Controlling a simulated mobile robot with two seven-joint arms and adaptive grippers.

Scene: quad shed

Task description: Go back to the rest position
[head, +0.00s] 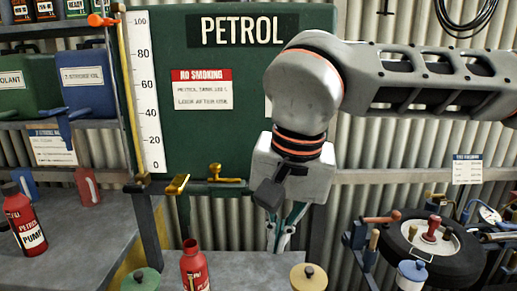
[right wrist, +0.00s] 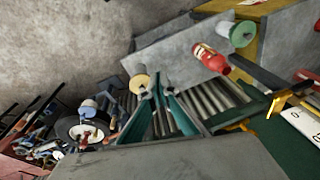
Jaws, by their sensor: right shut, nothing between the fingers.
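My right arm comes in from the right in the head view, in front of the green petrol tank (head: 240,140). Its gripper (head: 279,247) points down, with the fingers partly hidden behind the wrist. In the right wrist view the fingertips (right wrist: 158,90) are close together with nothing between them. The gripper hangs in front of the corrugated wall, apart from the red bottle (head: 193,268) and the yellow-lidded container (head: 309,277) in the foreground. My left gripper is not in view.
A brass tap (head: 214,180) sits below the tank. A red petrol pump bottle (head: 25,222) stands on the left bench (head: 85,235). At the right are a tyre (head: 455,258), a blue-lidded container (head: 412,274) and tools. Green and blue cans (head: 88,92) fill the left shelf.

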